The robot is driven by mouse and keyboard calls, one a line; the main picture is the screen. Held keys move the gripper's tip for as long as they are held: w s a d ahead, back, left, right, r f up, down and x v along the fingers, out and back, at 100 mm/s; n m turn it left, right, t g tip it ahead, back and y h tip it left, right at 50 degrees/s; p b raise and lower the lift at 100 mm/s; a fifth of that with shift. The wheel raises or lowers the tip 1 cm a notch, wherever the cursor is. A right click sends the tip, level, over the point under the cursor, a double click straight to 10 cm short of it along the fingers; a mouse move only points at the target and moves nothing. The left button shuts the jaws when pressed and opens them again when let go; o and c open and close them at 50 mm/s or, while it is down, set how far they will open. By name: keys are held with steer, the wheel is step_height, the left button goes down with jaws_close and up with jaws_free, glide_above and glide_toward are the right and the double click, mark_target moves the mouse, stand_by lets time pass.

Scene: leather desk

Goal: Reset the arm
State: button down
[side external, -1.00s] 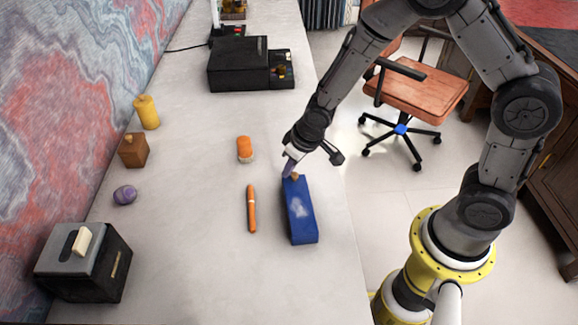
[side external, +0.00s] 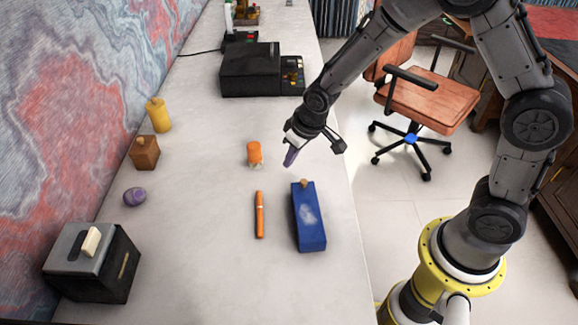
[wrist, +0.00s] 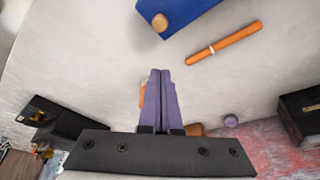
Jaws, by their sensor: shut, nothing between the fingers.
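My gripper (side external: 289,158) has purple fingers and is shut with nothing between them. In the side external view it hangs above the grey desk, beyond the blue box and right of the orange-capped jar. In the wrist view the closed fingers (wrist: 161,74) point toward the desk, apart from the blue box (wrist: 185,12) and its round tan knob. The blue box (side external: 309,222) lies on the desk near its right edge.
An orange marker (side external: 259,215) lies left of the box. An orange-capped jar (side external: 254,153) stands near the gripper. A black machine (side external: 250,75) is at the back. A toaster (side external: 92,265), purple object (side external: 134,196), brown block (side external: 145,152) and yellow bottle (side external: 158,115) line the wall side.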

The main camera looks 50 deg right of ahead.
steer(key=s+d+r+m+t, duration=0.15)
steer(key=s+r, duration=0.25)
steer(key=r, duration=0.6)
steer(key=s+d+r+n+t, duration=0.1)
steer(key=s+d+r+t, duration=0.2)
steer(key=r, duration=0.7)
steer(key=s+d+g, duration=0.1)
steer(key=s+g, duration=0.1)
steer(key=s, duration=1.6)
steer(key=shift+s+f+g, duration=0.2)
steer(key=shift+s+g, duration=0.05)
steer(key=shift+g, duration=0.1)
